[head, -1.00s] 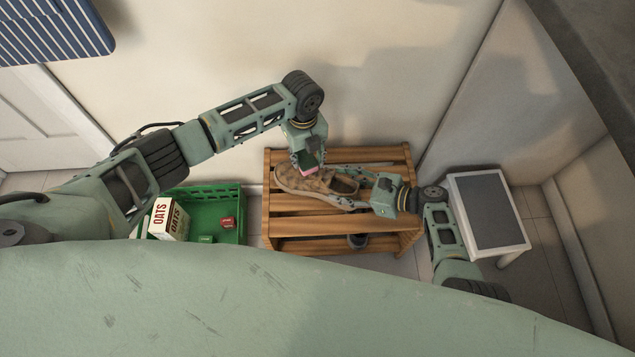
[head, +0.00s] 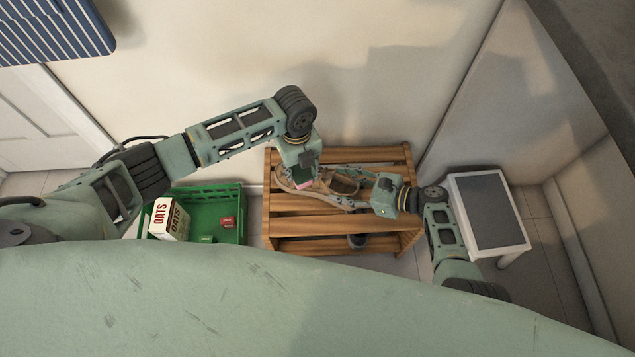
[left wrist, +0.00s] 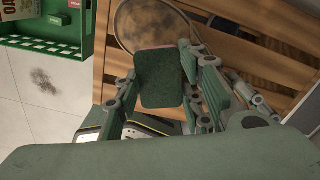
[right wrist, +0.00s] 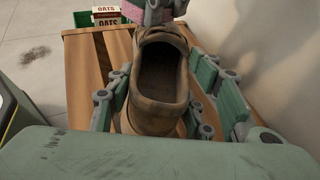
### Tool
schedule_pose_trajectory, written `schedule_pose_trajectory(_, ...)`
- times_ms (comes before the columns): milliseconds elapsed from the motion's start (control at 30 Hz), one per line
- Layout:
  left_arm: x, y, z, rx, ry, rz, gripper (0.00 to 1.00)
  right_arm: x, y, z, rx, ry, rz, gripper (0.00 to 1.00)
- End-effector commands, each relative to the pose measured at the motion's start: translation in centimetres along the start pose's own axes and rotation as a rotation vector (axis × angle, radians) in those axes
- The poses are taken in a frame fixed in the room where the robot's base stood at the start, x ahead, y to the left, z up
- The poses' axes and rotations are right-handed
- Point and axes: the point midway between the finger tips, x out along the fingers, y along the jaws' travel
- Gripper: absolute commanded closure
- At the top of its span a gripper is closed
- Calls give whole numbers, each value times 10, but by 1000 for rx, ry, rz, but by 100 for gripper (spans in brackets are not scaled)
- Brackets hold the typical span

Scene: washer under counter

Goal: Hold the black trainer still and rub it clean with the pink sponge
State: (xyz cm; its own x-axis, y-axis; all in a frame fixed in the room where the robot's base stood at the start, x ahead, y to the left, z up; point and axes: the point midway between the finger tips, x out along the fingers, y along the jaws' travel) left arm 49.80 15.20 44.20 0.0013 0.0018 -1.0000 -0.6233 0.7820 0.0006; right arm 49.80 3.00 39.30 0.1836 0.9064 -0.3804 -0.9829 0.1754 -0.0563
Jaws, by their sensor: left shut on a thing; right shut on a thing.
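A trainer, brownish tan in the pictures rather than black (head: 345,186), lies on the top of a wooden slatted rack, toe to the left. My right gripper (head: 352,187) is shut on it around the heel end; the right wrist view shows the fingers on both sides of the shoe (right wrist: 150,112). My left gripper (head: 302,178) is shut on the pink sponge (head: 304,184), which has a dark green face (left wrist: 162,80). The sponge is at the toe end of the trainer (left wrist: 148,22); I cannot tell whether it touches.
The slatted rack (head: 285,224) stands by the wall, with a dark object (head: 357,240) on its lower level. Left of it is a green crate (head: 215,191) holding an oats box (head: 168,219) and small items. A white stool with a grey top (head: 485,210) stands right.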

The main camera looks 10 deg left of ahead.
Motion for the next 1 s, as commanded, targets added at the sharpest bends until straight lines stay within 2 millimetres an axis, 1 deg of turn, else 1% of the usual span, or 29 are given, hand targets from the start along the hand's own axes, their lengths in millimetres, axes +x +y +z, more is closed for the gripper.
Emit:
schedule_pose_trajectory(33,2,0,-1,1,2,1,100,-1,1,-6,5,11,-3,89)
schedule_pose_trajectory(167,1,-2,1,0,0,0,100,-1,0,-6,5,11,-4,89)
schedule_pose_trajectory(600,-2,-25,24,-2,-5,-6,100,0,2,-4,3,8,1,89)
schedule_pose_trajectory(767,-3,-29,29,-2,-3,-4,100,0,2,-4,4,8,1,89)
schedule_pose_trajectory(1000,-3,-29,29,-1,-2,-2,100,0,2,-4,5,7,2,89)
